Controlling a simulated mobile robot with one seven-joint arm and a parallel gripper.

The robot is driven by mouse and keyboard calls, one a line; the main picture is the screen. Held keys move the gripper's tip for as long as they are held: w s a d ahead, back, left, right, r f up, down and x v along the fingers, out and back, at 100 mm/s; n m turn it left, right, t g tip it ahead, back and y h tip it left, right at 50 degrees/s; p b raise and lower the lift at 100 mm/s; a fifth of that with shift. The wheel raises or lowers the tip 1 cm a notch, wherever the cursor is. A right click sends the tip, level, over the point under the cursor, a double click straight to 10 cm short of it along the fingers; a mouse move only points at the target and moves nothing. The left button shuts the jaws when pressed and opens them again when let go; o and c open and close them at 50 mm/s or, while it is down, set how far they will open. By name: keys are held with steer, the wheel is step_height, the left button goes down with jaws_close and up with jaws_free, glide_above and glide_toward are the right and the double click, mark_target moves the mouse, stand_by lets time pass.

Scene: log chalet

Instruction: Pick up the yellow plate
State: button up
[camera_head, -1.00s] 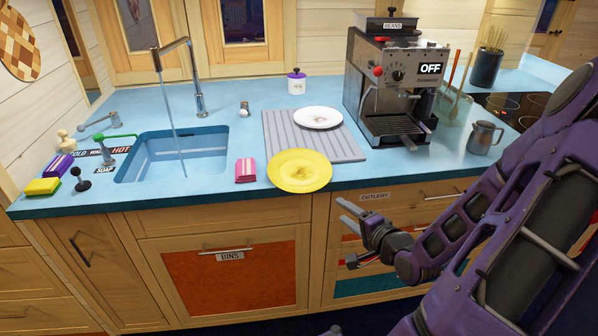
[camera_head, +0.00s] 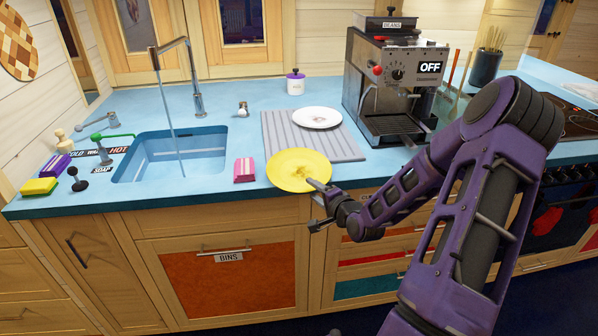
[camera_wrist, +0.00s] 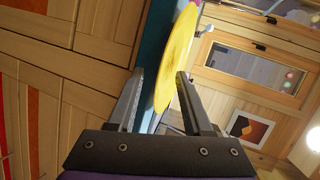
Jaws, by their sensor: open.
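The yellow plate (camera_head: 298,170) lies at the front edge of the blue counter (camera_head: 235,196), with a stained patch near its middle. Its near rim overhangs the edge. My gripper (camera_head: 313,203) is at the plate's near right rim. In the wrist view the plate (camera_wrist: 178,55) shows edge-on, with its rim between the two open fingers of my gripper (camera_wrist: 158,90). I cannot tell whether either finger touches it.
A pink sponge-like block (camera_head: 244,170) sits just left of the plate. A grey ribbed mat (camera_head: 300,130) with a white plate (camera_head: 317,117) lies behind it. The coffee machine (camera_head: 395,85) stands to the right, the sink (camera_head: 172,155) to the left.

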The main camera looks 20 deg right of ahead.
steer(key=shift+x, duration=1.15)
jaws_close()
steer(key=shift+s+f, duration=0.1)
stand_by(0.4)
